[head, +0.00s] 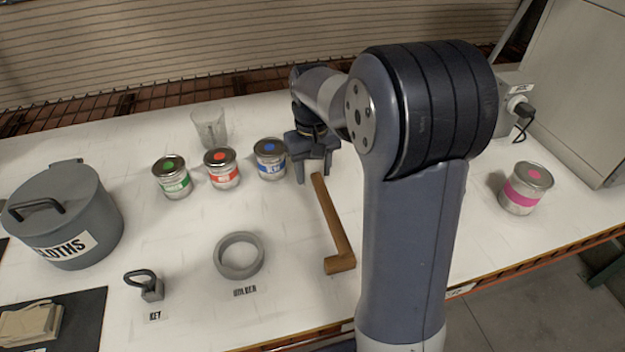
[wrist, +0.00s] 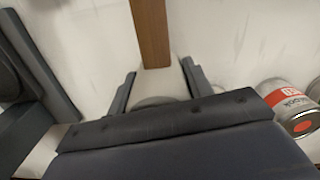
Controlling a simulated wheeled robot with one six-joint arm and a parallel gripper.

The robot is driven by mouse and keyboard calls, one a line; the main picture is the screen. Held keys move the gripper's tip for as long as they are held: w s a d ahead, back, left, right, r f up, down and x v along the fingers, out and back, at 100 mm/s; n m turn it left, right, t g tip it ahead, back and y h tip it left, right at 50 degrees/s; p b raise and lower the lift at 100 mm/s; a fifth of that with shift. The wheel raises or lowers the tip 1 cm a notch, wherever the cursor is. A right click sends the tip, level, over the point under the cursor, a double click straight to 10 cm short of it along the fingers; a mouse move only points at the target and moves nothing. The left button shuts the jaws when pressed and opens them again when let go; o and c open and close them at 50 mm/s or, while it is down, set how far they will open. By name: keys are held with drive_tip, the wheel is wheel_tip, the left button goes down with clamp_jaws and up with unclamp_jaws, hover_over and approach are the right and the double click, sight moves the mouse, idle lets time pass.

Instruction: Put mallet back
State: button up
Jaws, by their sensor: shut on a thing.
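The mallet is a brown wooden tool (head: 333,225) right of the middle of the table in the head view. Its long handle runs from my gripper towards the near side and ends in a short wooden block. My gripper (head: 315,172) points down and is shut on the far end of the handle. In the wrist view the brown handle (wrist: 152,35) runs up from between the fingers (wrist: 160,85). A pale grey piece shows between them; I cannot tell whether it belongs to the mallet. Whether the mallet is clear of the table is unclear.
Green (head: 171,178), red (head: 222,168) and blue-labelled cans (head: 270,158) stand left of my gripper, with a clear beaker (head: 209,130) behind. A grey pot (head: 70,215) is left, a pink can (head: 526,188) right.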

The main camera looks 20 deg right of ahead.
drive_tip(key=shift+f, duration=1.9)
drive_tip(key=shift+f, duration=0.15)
drive_tip(key=o, duration=1.4)
drive_tip(key=r, duration=1.2)
drive_tip(key=shift+w+r, duration=0.2)
drive_tip(key=shift+f, duration=0.1)
